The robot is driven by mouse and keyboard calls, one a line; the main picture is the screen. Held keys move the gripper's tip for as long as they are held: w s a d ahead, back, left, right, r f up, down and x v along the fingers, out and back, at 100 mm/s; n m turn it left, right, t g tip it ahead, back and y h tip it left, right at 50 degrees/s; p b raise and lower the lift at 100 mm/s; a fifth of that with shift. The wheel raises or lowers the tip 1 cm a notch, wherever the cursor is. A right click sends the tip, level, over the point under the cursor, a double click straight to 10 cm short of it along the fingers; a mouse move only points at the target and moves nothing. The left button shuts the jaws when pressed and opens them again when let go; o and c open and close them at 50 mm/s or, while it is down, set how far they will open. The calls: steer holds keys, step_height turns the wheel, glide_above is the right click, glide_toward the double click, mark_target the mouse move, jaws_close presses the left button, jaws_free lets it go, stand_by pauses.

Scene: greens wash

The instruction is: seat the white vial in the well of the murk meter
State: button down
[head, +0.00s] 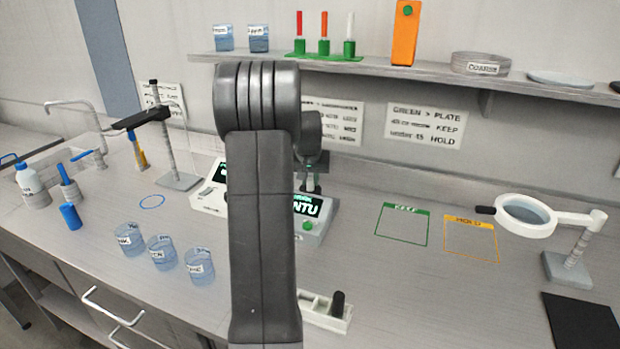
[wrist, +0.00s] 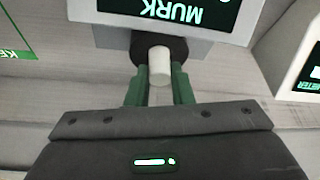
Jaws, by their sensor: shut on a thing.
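The white vial (wrist: 159,62) is upright between my gripper's green fingers in the wrist view. My gripper (wrist: 159,78) is shut on it. The vial lines up with the dark round well (wrist: 142,46) of the murk meter (wrist: 217,35); whether its lower end is inside or just above the well, I cannot tell. In the head view the murk meter (head: 318,232) is partly behind my arm, with its lit NTU display facing forward. There my gripper (head: 312,186) shows small and dark over the meter, and the vial cannot be made out.
A second white meter (head: 207,197) stands just left of the murk meter. A white rack (head: 337,322) with a dark piece lies in front. Three labelled beakers (head: 162,252) stand at left front. Green (head: 403,225) and orange (head: 470,239) outlined areas at right are empty. A shelf (head: 440,71) runs above.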

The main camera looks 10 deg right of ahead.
steer(key=c, duration=1.7)
jaws_free()
steer(key=shift+f, duration=0.15)
steer(key=o, duration=0.4)
steer(key=shift+r, duration=0.4)
steer(key=v, duration=1.1)
steer(key=shift+s+r+b, duration=0.25)
steer(key=shift+b, duration=0.1)
